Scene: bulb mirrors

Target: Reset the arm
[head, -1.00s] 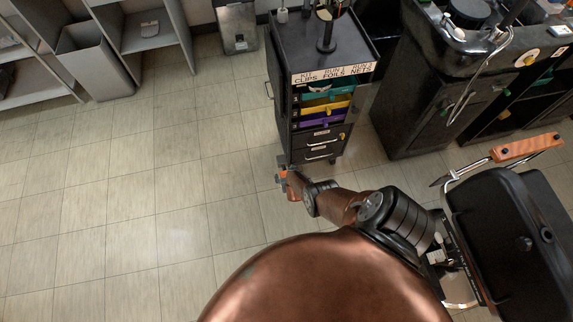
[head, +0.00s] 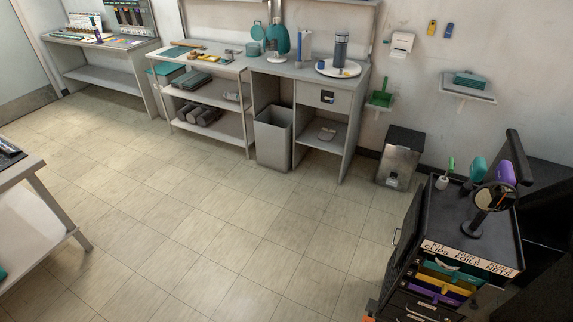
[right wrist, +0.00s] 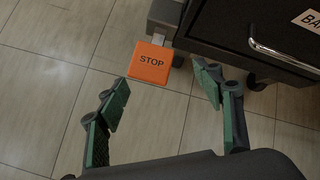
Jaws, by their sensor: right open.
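My right gripper (right wrist: 165,100) shows in the right wrist view with its two green-padded fingers spread wide and nothing between them. Beyond its fingertips is an orange STOP pedal (right wrist: 151,62) at the foot of the black drawer cart (right wrist: 262,38), close to the floor. The fingers look apart from the pedal. In the head view the same cart (head: 462,248) stands at the lower right, with teal, yellow and purple trays in its upper slots. My left gripper is not in view.
A steel bin (head: 400,158) stands by the back wall, left of a black unit. A grey open bin (head: 273,138) and a workbench (head: 225,62) line the wall. A table (head: 30,215) edges in at left. The tiled floor (head: 200,210) between is clear.

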